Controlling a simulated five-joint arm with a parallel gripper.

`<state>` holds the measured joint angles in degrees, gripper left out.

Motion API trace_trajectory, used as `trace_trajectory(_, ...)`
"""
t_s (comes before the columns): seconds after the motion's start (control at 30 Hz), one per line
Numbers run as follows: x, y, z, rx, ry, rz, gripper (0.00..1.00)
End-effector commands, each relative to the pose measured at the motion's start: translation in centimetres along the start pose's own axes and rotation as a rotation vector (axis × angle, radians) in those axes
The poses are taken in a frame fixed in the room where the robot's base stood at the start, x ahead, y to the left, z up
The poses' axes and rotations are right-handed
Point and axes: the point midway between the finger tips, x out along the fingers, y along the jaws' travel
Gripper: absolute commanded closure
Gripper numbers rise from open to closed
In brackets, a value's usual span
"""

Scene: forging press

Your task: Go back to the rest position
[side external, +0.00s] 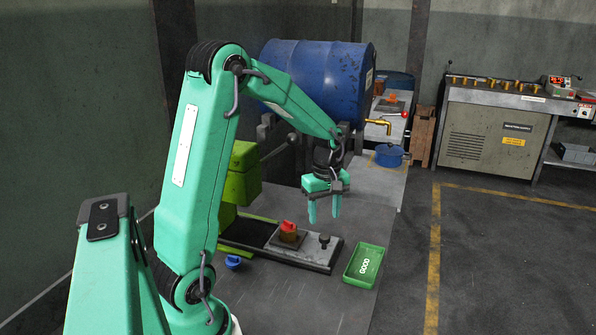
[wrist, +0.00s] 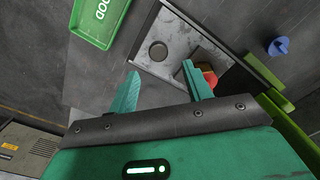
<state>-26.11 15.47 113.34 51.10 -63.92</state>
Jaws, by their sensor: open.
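My gripper (side external: 324,217) hangs in the air above the grey bench, fingers pointing down, open with nothing between them. In the wrist view my gripper (wrist: 160,68) shows two green fingers apart. Below and a little left of it in the side view, a red piece (side external: 288,226) sits on a brown block on the metal slide; in the wrist view the red piece (wrist: 209,77) is partly hidden by the right finger.
A green GOOD tray (side external: 365,265) lies empty right of the slide. A small blue piece (side external: 233,262) lies at the slide's left. A green press (side external: 240,178) stands behind it. A blue barrel (side external: 318,80) is behind my arm. The bench front is clear.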

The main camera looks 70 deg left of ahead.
Motion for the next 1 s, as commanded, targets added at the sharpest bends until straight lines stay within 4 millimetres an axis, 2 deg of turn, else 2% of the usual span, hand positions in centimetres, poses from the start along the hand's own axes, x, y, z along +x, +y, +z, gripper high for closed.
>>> trace_trajectory(0.2,-1.2,0.0,0.0,0.000,0.000,0.000,0.50)
trace_trajectory(0.67,-1.6,-0.1,0.4,0.023,0.004,0.008,0.50)
trace_trajectory(0.87,-3.5,-0.5,2.1,0.138,0.022,0.041,0.50)
trace_trajectory(1.0,-5.4,-1.3,4.1,0.280,0.045,0.081,0.50)
